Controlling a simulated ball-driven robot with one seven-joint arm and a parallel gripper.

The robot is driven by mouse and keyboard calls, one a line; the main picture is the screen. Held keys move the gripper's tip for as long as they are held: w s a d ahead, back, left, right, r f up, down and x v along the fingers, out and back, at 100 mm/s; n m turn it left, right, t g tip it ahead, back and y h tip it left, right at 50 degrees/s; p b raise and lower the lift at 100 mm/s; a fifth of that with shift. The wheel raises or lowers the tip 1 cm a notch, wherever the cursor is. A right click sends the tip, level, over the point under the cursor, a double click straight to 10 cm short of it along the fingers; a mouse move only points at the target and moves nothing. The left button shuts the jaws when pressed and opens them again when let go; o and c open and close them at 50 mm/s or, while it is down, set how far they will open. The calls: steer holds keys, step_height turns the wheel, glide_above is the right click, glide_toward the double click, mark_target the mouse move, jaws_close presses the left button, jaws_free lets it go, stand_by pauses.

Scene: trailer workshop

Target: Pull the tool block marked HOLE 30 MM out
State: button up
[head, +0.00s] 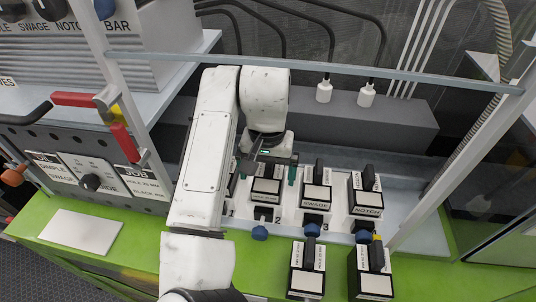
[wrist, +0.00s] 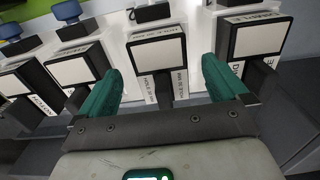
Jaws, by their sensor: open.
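The tool block that appears to be marked HOLE 30 MM is the white-faced black block (head: 265,187) above the number 2 in the head view. In the wrist view the same block (wrist: 158,52) stands between the fingers, its label small and upside down. My gripper (head: 266,172) is open over this block, one teal finger on each side. In the wrist view my gripper (wrist: 161,70) shows gaps between both fingers and the block; I cannot tell whether they touch lower down. My arm partly hides the slot to the left.
To its right stand the SWAGE block (head: 316,196) and the NOTCH block (head: 366,205). Another block (wrist: 261,37) stands close on the other side. Two blocks, one here (head: 307,277) and one here (head: 372,283), lie at the green bench's front. A rail (head: 330,72) crosses behind my arm.

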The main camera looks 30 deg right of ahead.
mark_target(267, 180)
steer(key=shift+f, duration=1.75)
steer(key=shift+c, duration=0.2)
jaws_close()
steer(key=shift+c, duration=2.4)
jaws_free()
steer(key=c, duration=0.6)
steer(key=shift+r, duration=0.1)
